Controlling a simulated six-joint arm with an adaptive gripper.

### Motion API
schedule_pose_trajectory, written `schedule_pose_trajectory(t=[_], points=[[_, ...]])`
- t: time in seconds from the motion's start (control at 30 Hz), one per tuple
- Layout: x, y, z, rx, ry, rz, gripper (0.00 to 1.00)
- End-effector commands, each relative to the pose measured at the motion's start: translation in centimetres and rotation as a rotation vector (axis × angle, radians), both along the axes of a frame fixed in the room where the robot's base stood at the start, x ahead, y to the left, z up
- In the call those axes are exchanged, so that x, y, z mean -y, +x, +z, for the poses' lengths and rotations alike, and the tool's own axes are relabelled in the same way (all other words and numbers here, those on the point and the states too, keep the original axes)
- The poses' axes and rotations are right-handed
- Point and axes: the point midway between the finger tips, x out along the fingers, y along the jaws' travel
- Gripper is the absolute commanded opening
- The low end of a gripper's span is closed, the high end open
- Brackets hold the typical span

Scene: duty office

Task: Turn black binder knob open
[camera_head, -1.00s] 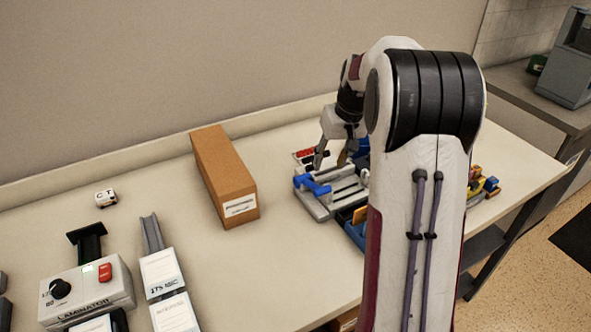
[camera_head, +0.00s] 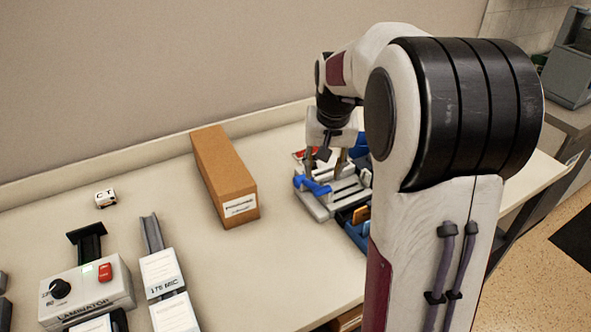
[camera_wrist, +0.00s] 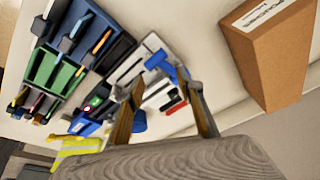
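A grey-white desktop machine with a blue lever, which looks like the binder (camera_head: 316,207), stands near the back of the table; it also shows in the wrist view (camera_wrist: 128,70). I cannot make out a black knob on it in either view. My gripper (camera_head: 326,163) points down over this machine, close to the blue lever. In the wrist view its two fingers (camera_wrist: 165,86) are spread apart with nothing held between them. A round blue part (camera_wrist: 139,122) shows beside the left finger. Whether a finger touches the machine I cannot tell.
A brown cardboard box (camera_head: 222,178) stands left of the machine. A blue-green organizer (camera_wrist: 62,62) with pens is beside it. A laminator (camera_head: 88,292) with a black knob is at the front left.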

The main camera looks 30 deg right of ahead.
Motion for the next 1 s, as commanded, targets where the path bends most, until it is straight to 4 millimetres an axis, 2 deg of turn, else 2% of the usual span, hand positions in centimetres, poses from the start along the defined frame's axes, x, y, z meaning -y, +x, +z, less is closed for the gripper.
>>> schedule_pose_trajectory(t=[0.6, 1.0], points=[[-4.2, -3.3, 3.0, 0.033, -0.052, -0.031, 0.37], [-7.0, -5.1, 4.9, 0.068, -0.088, 0.017, 0.37]])
